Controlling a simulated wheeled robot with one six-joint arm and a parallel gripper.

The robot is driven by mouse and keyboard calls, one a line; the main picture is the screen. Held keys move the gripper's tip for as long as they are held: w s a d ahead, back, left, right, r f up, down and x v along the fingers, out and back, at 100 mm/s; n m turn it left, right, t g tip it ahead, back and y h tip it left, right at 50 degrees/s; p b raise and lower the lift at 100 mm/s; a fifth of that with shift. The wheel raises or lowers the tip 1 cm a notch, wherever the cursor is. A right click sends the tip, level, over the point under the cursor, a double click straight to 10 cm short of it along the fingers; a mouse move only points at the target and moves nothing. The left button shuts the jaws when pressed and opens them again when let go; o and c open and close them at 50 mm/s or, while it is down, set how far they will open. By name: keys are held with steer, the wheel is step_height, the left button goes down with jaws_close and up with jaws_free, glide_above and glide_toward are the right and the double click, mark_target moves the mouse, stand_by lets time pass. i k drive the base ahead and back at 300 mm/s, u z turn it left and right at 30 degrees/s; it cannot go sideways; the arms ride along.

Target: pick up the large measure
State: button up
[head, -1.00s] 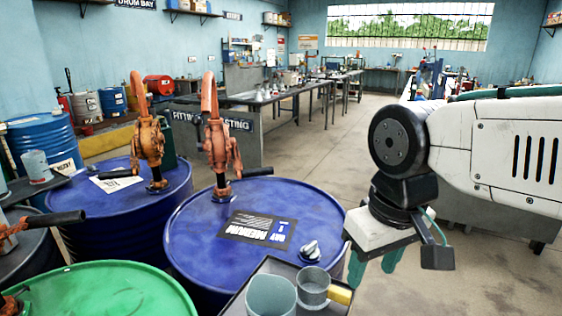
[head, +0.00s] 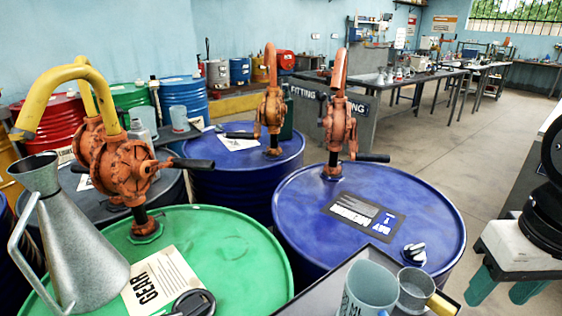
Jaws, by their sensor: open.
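I cannot tell for sure which vessel is the large measure. A pale blue-grey measure (head: 367,291) with markings stands on a dark tray (head: 322,292) at the bottom, cut off by the frame edge. A smaller metal cup (head: 413,288) with a yellow handle stands beside it. My gripper (head: 504,287) is at the lower right, its green fingers apart and empty, to the right of both cups and touching neither.
A green drum (head: 225,262) and a blue drum (head: 430,222) stand around the tray, with orange hand pumps (head: 340,128) rising from several drums. A yellow spout (head: 75,72) arches at upper left. Open floor (head: 470,130) lies to the right, beyond the drums.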

mark_target(87, 273)
steer(key=z, duration=0.05)
steer(key=k, duration=1.1)
steer(key=u, duration=1.4)
steer(key=i, duration=1)
